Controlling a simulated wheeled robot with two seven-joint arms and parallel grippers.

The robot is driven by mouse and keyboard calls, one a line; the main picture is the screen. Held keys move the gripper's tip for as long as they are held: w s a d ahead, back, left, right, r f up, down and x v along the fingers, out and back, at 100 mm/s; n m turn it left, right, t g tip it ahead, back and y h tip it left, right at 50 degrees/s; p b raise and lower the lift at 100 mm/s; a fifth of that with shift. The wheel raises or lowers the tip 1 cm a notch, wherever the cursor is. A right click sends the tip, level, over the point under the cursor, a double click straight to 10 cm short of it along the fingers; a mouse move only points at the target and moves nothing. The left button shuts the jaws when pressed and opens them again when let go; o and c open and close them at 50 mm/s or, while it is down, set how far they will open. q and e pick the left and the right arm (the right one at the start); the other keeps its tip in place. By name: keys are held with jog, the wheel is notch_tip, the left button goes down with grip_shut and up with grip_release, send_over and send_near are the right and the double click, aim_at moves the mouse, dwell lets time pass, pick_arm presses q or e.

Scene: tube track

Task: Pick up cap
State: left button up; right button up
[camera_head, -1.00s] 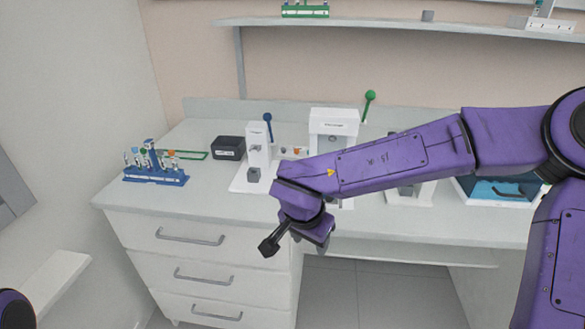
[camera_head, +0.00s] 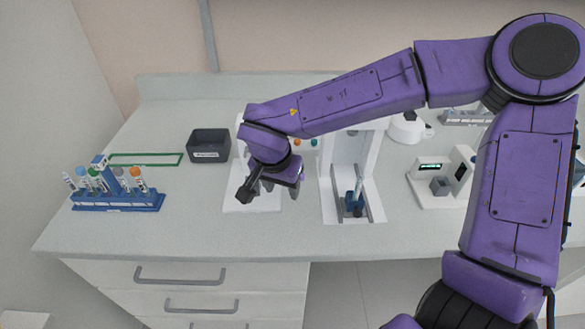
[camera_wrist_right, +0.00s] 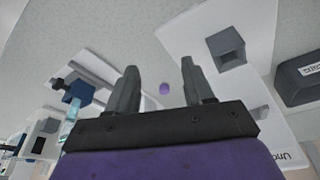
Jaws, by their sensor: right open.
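A small purple cap (camera_wrist_right: 164,88) shows in the right wrist view, beyond and between the two fingers. It lies near the edge of a white device base (camera_wrist_right: 190,35); I cannot tell whether it is on the base or the counter. My right gripper (camera_wrist_right: 158,68) is open, with nothing between its fingers. In the head view the right gripper (camera_head: 268,192) is over the white base, left of centre, and the cap cannot be made out there. My left gripper is not in view.
A blue rack (camera_head: 118,203) with several tubes stands at the counter's left. A black box (camera_head: 208,144) is behind the gripper's left side. A white device (camera_head: 350,205) holding a tube stands to the right. The counter (camera_head: 195,235) is clear in front.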

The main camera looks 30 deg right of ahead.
jog(key=d, duration=0.2)
jog(key=w+d+r+p, duration=0.1)
jog(key=d, duration=0.1)
jog(key=shift+d, duration=0.1)
jog(key=w+d, duration=0.1)
jog(key=w, duration=0.1)
jog(key=w+d+f, duration=0.1)
jog(key=w+d, duration=0.1)
jog(key=shift+d+p, duration=0.2)
jog(key=shift+p, duration=0.2)
jog(key=x, duration=0.4)
jog(key=shift+s+d+f, duration=0.1)
jog(key=shift+s+f, duration=0.1)
jog(key=shift+s, duration=0.05)
jog(key=shift+w+f, duration=0.2)
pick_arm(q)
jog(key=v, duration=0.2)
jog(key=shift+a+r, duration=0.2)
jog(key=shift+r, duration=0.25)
pick_arm(e)
jog(key=shift+s, duration=0.1)
jog(key=c, duration=0.9)
